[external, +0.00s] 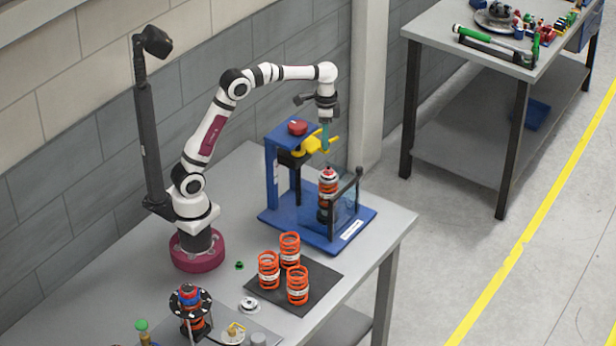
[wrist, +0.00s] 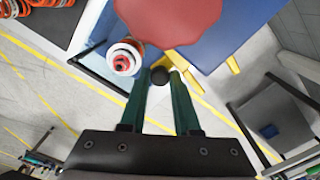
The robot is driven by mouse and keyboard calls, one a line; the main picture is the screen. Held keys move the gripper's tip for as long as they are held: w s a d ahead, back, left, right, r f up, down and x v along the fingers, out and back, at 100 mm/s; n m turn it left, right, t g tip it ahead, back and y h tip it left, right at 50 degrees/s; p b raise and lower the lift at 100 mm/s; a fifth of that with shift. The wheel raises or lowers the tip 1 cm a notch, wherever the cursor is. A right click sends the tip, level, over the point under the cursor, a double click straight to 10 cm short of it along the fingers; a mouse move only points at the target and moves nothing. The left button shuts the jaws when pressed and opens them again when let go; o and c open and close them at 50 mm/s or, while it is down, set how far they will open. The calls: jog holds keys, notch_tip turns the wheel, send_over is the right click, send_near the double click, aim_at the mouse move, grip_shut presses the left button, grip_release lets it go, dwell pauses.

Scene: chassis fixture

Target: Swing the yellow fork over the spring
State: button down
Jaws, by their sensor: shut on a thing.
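The yellow fork (external: 316,146) is mounted on the blue fixture (external: 364,216), beneath the red knob (external: 298,127). In the wrist view, the fork (wrist: 185,62) shows partly behind that red knob (wrist: 168,18). My gripper (external: 326,148), with green fingers, points down at the fork. In the wrist view, my gripper (wrist: 163,78) is shut on the fork's dark round handle (wrist: 158,76). The spring (external: 328,186) stands upright in the fixture, below the gripper, with a red and white top. In the wrist view, the spring (wrist: 124,60) lies left of the fork, with its top uncovered.
A clear guard with dark posts (external: 358,190) stands beside the spring. Several loose orange springs (external: 297,285) stand on a black mat (external: 262,296) at the front. A round black assembly (external: 190,300) stands further left. A second table (external: 480,48) is at the back right.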

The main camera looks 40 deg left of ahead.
aim_at(303, 154)
jog(key=s+m, duration=0.1)
jog(key=m, duration=0.1)
jog(key=s+d+m, duration=0.1)
jog(key=s+m, duration=0.1)
jog(key=m, duration=0.1)
jog(key=s+m, duration=0.2)
jog(key=m, duration=0.1)
jog(key=shift+s+d, duration=0.2)
jog(key=shift+d, duration=0.1)
jog(key=shift+s+a+m, duration=0.35)
jog(key=shift+s+m, duration=0.45)
jog(key=shift+m, duration=0.5)
jog(key=shift+s+a+m, duration=0.4)
jog(key=shift+s+m, duration=0.4)
jog(key=shift+m, duration=0.5)
jog(key=shift+s+a+m, duration=0.35)
jog(key=shift+s+m, duration=0.45)
jog(key=shift+m, duration=0.5)
jog(key=c, duration=0.6)
grip_release()
jog(key=shift+c, duration=0.2)
